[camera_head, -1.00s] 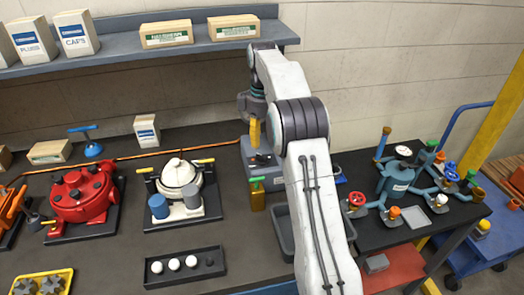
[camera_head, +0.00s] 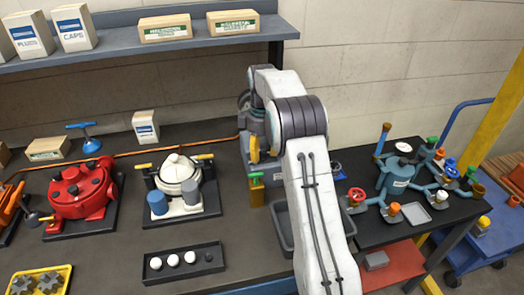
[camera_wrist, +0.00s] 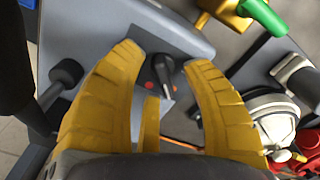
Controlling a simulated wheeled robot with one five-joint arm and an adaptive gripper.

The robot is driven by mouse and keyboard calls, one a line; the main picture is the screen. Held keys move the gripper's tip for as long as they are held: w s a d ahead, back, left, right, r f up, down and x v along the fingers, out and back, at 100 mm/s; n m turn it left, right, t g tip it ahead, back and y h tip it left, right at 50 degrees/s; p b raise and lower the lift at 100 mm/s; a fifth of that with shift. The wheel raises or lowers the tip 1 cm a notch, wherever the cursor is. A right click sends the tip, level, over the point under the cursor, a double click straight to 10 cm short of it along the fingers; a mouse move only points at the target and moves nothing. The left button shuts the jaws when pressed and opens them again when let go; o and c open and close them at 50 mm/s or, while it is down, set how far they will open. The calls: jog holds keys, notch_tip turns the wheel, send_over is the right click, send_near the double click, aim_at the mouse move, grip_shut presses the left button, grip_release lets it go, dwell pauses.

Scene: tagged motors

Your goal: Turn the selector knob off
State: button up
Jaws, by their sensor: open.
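The selector knob (camera_wrist: 168,74) is a dark, elongated handle on the grey face of a control box (camera_wrist: 75,25) in the wrist view. A small red spot sits just left of it. My gripper (camera_wrist: 163,56) is open, its two yellow fingers spread on either side of the knob; I cannot tell whether they touch it. In the head view my gripper (camera_head: 254,149) is at the grey box (camera_head: 262,168) at the back of the bench, and my arm hides much of the box and the knob.
A brass valve with a green handle (camera_head: 256,187) stands just in front of the box. A white-topped motor (camera_head: 180,175) and a red motor (camera_head: 78,190) are to the left. A dark lever with a round end (camera_wrist: 66,72) is beside the left finger. A blue manifold (camera_head: 398,177) is at right.

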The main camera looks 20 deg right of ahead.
grip_shut()
dwell(0.3)
jog(key=shift+n+p, duration=0.3)
jog(key=n+p, duration=0.1)
jog(key=n, duration=0.2)
jog(key=shift+a+n+p, duration=0.15)
jog(key=shift+n+p, duration=0.2)
jog(key=shift+n, duration=0.05)
jog(key=shift+a+n+p, duration=0.1)
jog(key=shift+n+p, duration=0.45)
jog(key=shift+n, duration=1.65)
grip_release()
